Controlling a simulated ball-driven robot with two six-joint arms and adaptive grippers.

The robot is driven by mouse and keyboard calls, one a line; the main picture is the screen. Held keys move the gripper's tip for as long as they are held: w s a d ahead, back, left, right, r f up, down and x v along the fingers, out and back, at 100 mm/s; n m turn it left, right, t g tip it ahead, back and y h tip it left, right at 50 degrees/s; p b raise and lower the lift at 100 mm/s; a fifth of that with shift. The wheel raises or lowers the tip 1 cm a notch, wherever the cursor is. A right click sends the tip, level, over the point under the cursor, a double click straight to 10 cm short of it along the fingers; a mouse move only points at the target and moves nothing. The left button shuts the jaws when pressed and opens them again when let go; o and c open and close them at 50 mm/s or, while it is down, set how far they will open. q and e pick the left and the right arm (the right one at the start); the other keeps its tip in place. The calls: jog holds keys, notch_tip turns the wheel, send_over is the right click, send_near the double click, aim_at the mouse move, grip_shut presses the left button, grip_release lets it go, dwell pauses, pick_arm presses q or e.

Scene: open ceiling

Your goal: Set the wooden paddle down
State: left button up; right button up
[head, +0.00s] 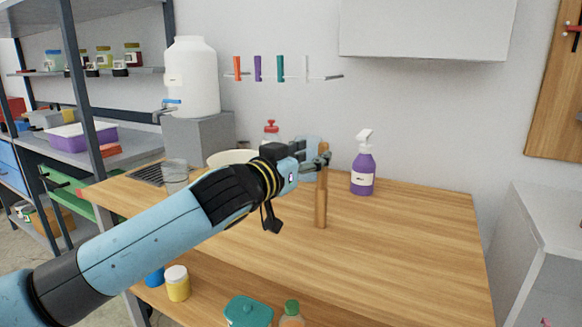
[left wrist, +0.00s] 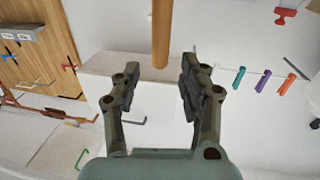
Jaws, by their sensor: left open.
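The wooden paddle (head: 321,200) is upright over the table (head: 400,240) in the head view, and its lower end appears to meet the tabletop. In the left wrist view the paddle (left wrist: 161,32) shows as a plain round wooden shaft. Its end lies in line with the gap between the fingertips of my open left gripper (left wrist: 163,78), with space visible on both sides. My right gripper is in neither view.
A purple spray bottle (head: 363,171) stands right of the paddle. A pale bowl (head: 232,158), a clear cup (head: 175,176) and a red-topped bottle (head: 271,131) are behind my left arm. The table's right side is clear. Jars (head: 177,284) sit below the front edge.

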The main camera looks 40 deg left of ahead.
pick_arm(q)
jog(key=s+b, duration=0.1)
jog(key=s, duration=0.7)
jog(key=shift+s+d, duration=0.25)
jog(key=shift+d, duration=0.05)
